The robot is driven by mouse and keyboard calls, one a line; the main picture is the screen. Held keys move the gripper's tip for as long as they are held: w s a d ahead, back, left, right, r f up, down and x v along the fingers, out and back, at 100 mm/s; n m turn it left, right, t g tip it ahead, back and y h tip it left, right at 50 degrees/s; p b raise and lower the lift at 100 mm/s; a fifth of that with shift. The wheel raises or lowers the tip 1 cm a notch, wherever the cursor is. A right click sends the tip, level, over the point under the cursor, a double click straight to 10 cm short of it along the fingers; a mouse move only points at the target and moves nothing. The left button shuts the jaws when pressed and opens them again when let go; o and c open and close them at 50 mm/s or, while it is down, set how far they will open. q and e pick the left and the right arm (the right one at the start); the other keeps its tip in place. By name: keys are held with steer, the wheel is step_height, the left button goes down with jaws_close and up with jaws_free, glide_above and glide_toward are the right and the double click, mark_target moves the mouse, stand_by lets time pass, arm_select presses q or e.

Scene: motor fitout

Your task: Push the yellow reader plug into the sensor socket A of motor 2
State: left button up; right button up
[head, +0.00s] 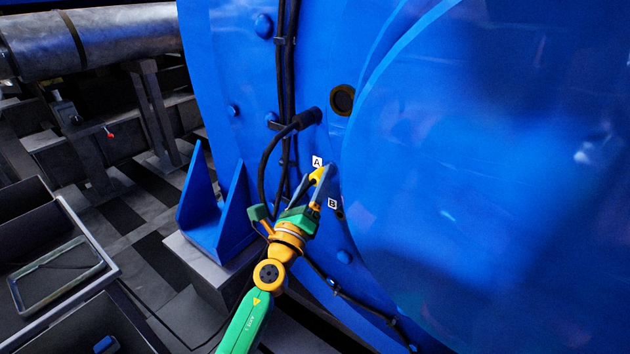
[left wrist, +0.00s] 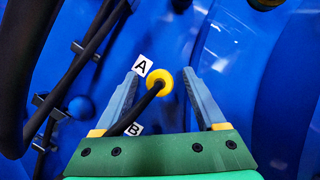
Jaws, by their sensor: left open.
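The yellow reader plug (head: 318,174) is at the blue face of the motor (head: 255,80), beside the white label A (head: 317,161). In the left wrist view the plug (left wrist: 158,80) shows as a round yellow back with a black cable (left wrist: 140,108) running down from it. It appears to sit in socket A, which it hides; how deep it is cannot be told. My left gripper (head: 320,178) is open, with one finger on each side of the plug and gaps visible in the left wrist view (left wrist: 161,82). My right gripper is not in view.
Label B (head: 332,203) is just below. A black connector (head: 308,118) with a looped cable sticks out above, near an open round hole (head: 342,100). Thick black cables run down the motor at left. A dark tray (head: 60,275) stands at lower left.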

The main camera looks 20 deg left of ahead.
arm_select(q)
steer(key=v, duration=0.7)
